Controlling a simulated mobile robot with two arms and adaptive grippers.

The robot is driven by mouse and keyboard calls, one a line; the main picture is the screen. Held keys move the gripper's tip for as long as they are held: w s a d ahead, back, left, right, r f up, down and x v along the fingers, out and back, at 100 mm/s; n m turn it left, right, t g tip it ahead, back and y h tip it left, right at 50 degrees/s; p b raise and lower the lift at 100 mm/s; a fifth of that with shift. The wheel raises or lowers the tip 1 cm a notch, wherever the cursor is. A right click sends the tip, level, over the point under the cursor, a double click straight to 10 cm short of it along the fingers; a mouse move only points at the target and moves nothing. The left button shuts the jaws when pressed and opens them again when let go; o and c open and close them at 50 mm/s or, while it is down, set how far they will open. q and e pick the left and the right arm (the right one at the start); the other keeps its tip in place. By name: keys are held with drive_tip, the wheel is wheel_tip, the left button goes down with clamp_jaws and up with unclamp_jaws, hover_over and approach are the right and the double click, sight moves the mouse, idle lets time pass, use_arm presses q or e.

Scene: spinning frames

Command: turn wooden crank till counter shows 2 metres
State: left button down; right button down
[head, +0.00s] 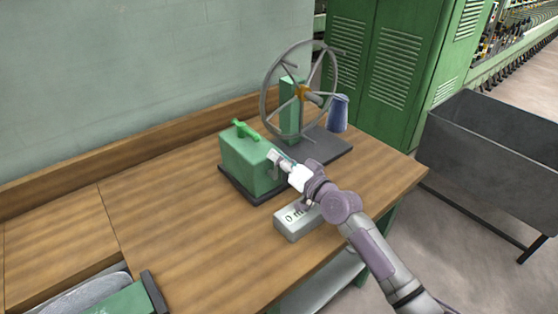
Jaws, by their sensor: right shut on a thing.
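A green box (245,163) on a dark base stands on the wooden bench, with a green handle (245,130) on top. My right gripper (279,161) is at the right side of this box, shut on what appears to be the crank there. The gripper hides most of the crank, and its wood cannot be made out. A grey counter box (290,224) lies in front, partly behind my right arm; its visible display reads "0 m". A large grey spoked wheel (264,100) stands behind the green box. My left gripper is out of view.
A blue cone (338,114) sits at the wheel's right. Green louvred cabinets (388,65) stand behind, and a grey metal trough (490,150) stands to the right. The wooden bench (165,215) is clear left of the green box.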

drive_tip(key=shift+w+d+f+m+b, duration=0.35)
drive_tip(key=shift+m+b, duration=0.1)
drive_tip(key=shift+m, duration=0.55)
drive_tip(key=shift+w+d+f+m+b, duration=0.2)
drive_tip(key=shift+d+m+b, duration=0.2)
drive_tip(key=shift+m, duration=0.6)
drive_tip(key=shift+w+d+f+m+b, duration=0.3)
drive_tip(key=shift+m+b, duration=0.15)
drive_tip(key=shift+m, duration=0.55)
drive_tip(key=c, duration=1.3)
unclamp_jaws()
drive_tip(key=shift+c, duration=0.2)
drive_tip(key=o, duration=0.3)
drive_tip(key=shift+s+a+r, duration=0.1)
drive_tip(key=shift+r, duration=0.05)
drive_tip(key=shift+d, duration=0.2)
drive_tip(key=v, duration=1.1)
drive_tip(key=shift+s+d, duration=0.2)
drive_tip(key=shift+s, duration=0.15)
